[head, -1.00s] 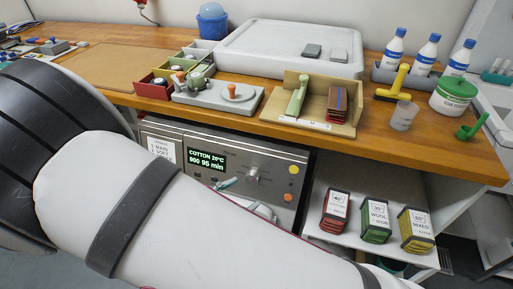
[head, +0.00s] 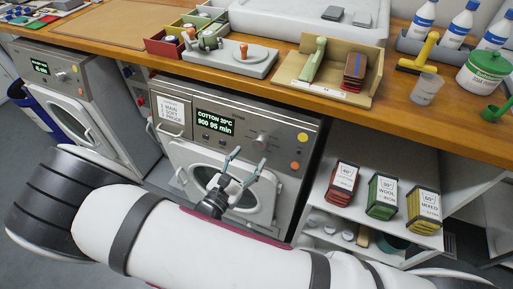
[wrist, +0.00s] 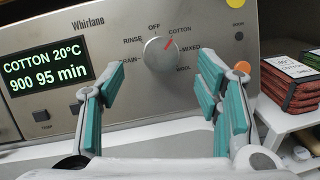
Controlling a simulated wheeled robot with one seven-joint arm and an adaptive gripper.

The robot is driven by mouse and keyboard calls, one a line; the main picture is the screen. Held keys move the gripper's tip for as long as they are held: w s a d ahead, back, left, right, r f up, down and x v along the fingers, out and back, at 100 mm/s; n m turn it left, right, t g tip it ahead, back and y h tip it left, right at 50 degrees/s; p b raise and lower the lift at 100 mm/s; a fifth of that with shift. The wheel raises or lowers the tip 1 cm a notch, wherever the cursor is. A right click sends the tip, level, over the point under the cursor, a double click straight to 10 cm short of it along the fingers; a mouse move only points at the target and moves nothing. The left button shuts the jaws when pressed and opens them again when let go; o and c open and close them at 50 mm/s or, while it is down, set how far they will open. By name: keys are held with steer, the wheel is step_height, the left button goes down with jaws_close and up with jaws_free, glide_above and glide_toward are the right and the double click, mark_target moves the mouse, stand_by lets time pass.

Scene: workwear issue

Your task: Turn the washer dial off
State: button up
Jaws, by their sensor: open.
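The washer dial (wrist: 160,54) is a round silver knob on the washer's metal front panel (wrist: 220,22). Its red mark points up and right towards COTTON, and OFF is printed above the knob. In the head view the dial (head: 261,141) shows right of the lit display (head: 214,122), which reads COTTON 20°C, 900, 95 min. My gripper (head: 246,165) is open and empty in front of the washer, just below the dial. In the wrist view its teal-padded fingers (wrist: 160,84) stand either side of the dial, apart from it.
A wooden counter (head: 130,57) runs above the washer, with trays, bottles and a cup on it. A shelf at right holds red (head: 341,183), green (head: 382,196) and yellow (head: 423,208) labelled packs. A second washer (head: 75,90) stands at left.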

mark_target(258, 146)
steer(key=shift+x, duration=2.65)
steer(key=c, duration=1.2)
